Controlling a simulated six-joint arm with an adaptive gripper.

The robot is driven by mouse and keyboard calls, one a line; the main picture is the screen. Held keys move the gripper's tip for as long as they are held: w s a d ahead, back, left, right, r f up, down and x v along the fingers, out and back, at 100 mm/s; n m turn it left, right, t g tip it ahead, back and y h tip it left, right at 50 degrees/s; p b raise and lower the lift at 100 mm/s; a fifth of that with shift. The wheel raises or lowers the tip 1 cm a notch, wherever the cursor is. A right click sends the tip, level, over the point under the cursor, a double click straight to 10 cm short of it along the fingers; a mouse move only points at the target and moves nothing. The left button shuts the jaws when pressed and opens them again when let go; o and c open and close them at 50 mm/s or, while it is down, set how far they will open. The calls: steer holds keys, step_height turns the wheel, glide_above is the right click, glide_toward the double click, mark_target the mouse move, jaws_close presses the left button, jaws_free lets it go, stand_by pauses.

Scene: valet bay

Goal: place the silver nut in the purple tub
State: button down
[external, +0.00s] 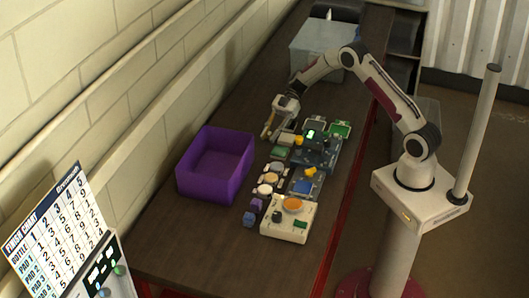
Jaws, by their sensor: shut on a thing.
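The purple tub (241,181) is an open box on the left side of the dark table, near the wall, and its visible inside looks empty. My gripper (273,124) points down above the table, beyond the tub and to its right. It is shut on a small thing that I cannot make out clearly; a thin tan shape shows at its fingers. I cannot pick out the silver nut for certain in this view.
Several small parts, trays and devices crowd the table right of the tub, including a cream box (288,222) with an orange disc and a dark device (316,153). A grey box (318,45) stands at the back. A finish chart (62,235) stands front left. The front table area is clear.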

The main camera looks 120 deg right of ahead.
steer(key=shift+f, duration=0.1)
steer(key=c, duration=2.1)
jaws_free()
steer(key=shift+s, duration=0.1)
steer(key=v, duration=1.2)
